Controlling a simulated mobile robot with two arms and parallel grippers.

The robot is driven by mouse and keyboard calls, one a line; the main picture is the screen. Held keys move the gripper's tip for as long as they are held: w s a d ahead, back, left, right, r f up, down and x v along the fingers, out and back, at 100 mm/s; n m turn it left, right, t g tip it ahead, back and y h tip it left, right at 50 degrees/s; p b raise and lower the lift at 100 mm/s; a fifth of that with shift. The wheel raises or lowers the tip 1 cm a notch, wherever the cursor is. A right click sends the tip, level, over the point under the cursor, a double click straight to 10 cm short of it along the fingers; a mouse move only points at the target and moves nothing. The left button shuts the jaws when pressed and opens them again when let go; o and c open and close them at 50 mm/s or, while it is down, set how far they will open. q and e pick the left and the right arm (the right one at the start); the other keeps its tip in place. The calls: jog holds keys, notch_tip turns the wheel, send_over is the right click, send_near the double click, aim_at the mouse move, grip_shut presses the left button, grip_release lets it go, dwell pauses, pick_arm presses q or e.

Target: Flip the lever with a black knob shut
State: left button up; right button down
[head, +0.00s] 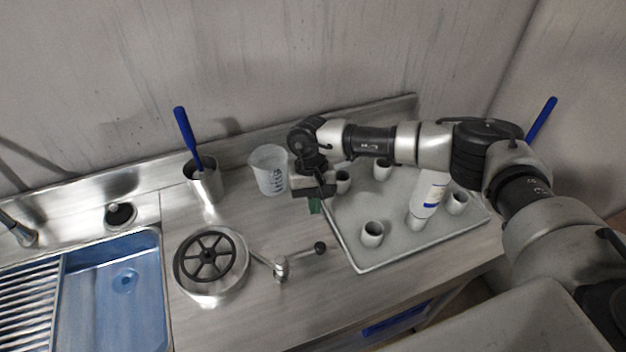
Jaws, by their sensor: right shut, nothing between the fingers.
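A metal lever (300,255) with a round black knob (320,247) stands on the counter. Its arm points right from a metal pivot (281,269), away from a round metal drum (212,290) with a black spoked handwheel on top. A thin metal rod runs from the pivot toward the drum. My right gripper (314,206) points down above the counter, behind the knob in the picture and apart from it. It is shut and empty, with green at its tips. My left gripper is not in view.
A grey tray (362,268) with several white cups and a white bottle (428,195) lies on the right. A clear measuring cup (269,170) and a metal cup with a blue-handled tool (204,180) stand behind. A blue sink (120,290) is on the left. Counter in front of the lever is clear.

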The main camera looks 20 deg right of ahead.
aim_at(301, 255)
jog(key=s+f+p, duration=0.1)
jog(key=s+p, duration=0.1)
jog(key=s+f+p, duration=0.1)
jog(key=shift+s+a+f, duration=0.3)
jog(key=shift+s+f+p, duration=0.2)
jog(key=shift+s+p, duration=0.1)
jog(key=shift+s, duration=0.2)
jog(key=shift+a+f, duration=0.1)
